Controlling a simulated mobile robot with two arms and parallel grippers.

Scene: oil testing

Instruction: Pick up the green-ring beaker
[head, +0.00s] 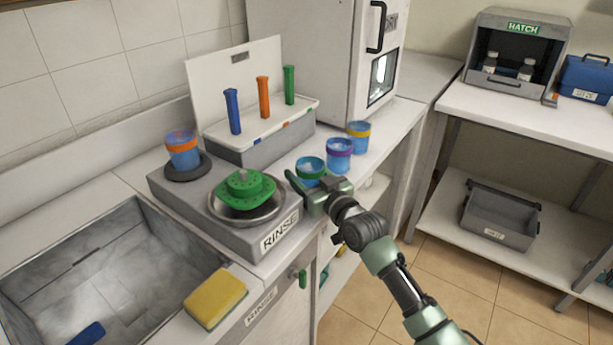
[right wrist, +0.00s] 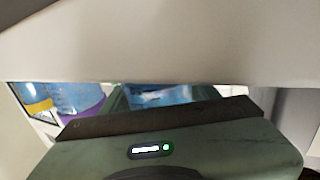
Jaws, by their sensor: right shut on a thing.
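The green-ring beaker (head: 310,168) is a blue cup with a green band. It stands on the counter just right of the rinse station. My right gripper (head: 312,182) is at the beaker, with its fingers around the lower part, and is shut on it. In the right wrist view a blue beaker part (right wrist: 160,95) shows between the gripper's fingers, mostly hidden by the gripper body. My left gripper is not in view.
A purple-ring beaker (head: 339,154) and a yellow-ring beaker (head: 358,136) stand close behind. An orange-ring beaker (head: 182,150) sits on the rinse station (head: 180,200). A rack (head: 250,148) holds colored tubes. A sink (head: 110,275) and yellow sponge (head: 215,298) lie at left.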

